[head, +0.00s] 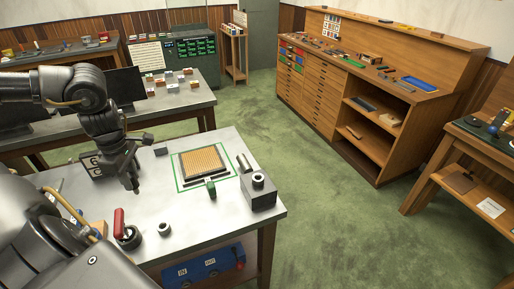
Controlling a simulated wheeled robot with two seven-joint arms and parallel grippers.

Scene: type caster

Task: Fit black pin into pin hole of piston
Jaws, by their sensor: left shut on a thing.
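My left gripper (133,184) points down over the left part of the metal-topped table. It is shut on a small dark thing at its fingertips, too small to identify surely as the black pin. A dark grey block (261,197) with a ring-topped cylinder (258,181) stands at the table's right edge, well to the right of the gripper. A small grey ring-shaped part (165,229) sits nearer the front. I cannot tell which part is the piston, and no pin hole can be made out. My right gripper is not in view.
A tan gridded plate (201,162) lies inside a green outline, with a dark green cylinder (211,188) in front. A red-handled tool (120,224) stands at front left. A grey cylinder (243,163) is beside the plate. The table's front right (215,227) is clear.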

